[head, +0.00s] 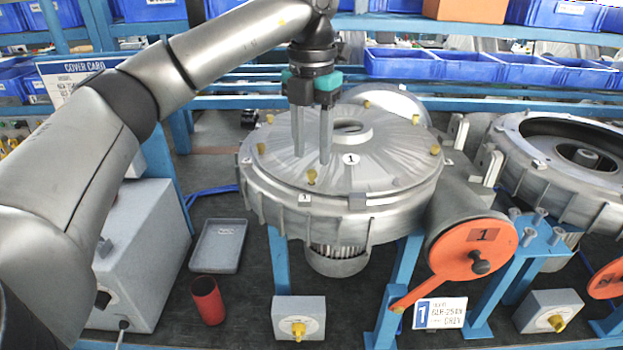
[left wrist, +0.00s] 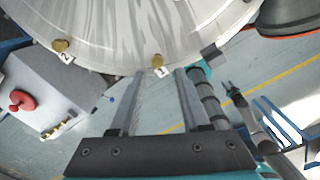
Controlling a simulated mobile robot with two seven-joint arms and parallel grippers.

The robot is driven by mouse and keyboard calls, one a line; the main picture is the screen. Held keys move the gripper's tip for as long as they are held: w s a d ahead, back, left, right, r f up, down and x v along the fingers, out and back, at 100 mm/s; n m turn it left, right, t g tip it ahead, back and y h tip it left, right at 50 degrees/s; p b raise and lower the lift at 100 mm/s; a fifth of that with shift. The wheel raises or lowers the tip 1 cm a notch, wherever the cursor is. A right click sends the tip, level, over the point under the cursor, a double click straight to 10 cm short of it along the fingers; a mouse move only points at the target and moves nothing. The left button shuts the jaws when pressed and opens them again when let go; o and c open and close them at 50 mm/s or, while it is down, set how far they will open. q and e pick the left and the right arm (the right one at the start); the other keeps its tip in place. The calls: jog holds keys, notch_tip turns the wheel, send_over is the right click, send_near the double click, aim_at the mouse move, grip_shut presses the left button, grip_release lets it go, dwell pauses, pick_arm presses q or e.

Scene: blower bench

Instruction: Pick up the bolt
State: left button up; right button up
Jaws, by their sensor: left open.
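A brass bolt (head: 312,176) stands at the near rim of the blower's round grey cover (head: 385,160), by a tag marked 3. It also shows in the left wrist view (left wrist: 158,60), ahead of the fingertips and between their lines. Several like bolts sit round the rim, one by tag 2 (left wrist: 62,46). My left gripper (head: 312,160) points down over the cover's near part, open, with nothing between its fingers. Its fingertips look close to the bolt; the gap in depth is unclear. Dark jointed parts at the right of the wrist view may be my right arm; its fingers are unclear.
An orange lever plate (head: 470,250) covers the outlet at front right. A blue stand (head: 528,235) holds several grey bolts. A grey tray (head: 219,246), a red cup (head: 207,300) and a grey box (head: 150,240) stand left of the blower. Blue bins line the back.

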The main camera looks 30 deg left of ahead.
aim_at(311, 172)
pick_arm(q)
notch_tip(311, 172, down, 5)
jog(key=shift+w+a, duration=0.1)
jog(key=shift+a, duration=0.05)
jog(key=shift+c, duration=0.3)
grip_shut()
dwell(0.3)
